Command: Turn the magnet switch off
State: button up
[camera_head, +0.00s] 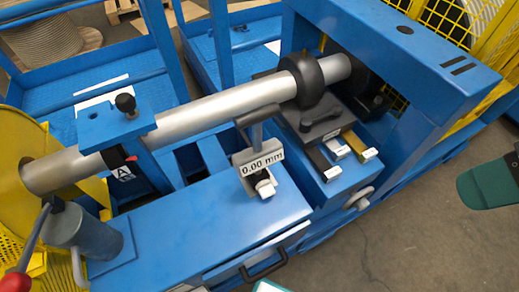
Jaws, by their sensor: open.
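A measuring stand with a small display reading "0.00 mm" (262,164) stands on the blue machine in the middle of the view. Its dark post and arm (257,117) reach up near the steel shaft (215,110). A pale block (265,188) shows just below the display, with dark parts beside it. The magnet switch cannot be made out for sure at this size, nor can its setting. My gripper is not clearly in this view.
The shaft carries a black collar (310,80). A grey cylinder (85,240) with a red-tipped lever (17,282) stands at lower left. The blue cover (190,235) is mostly bare. A dark green object (490,185) is at right; open floor (420,235) lies below it.

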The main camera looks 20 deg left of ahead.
aim_at(265, 190)
jog(key=u, duration=2.85)
jog(key=k, duration=1.1)
jog(key=z, duration=1)
jog(key=i, duration=0.5)
jog(key=z, duration=0.1)
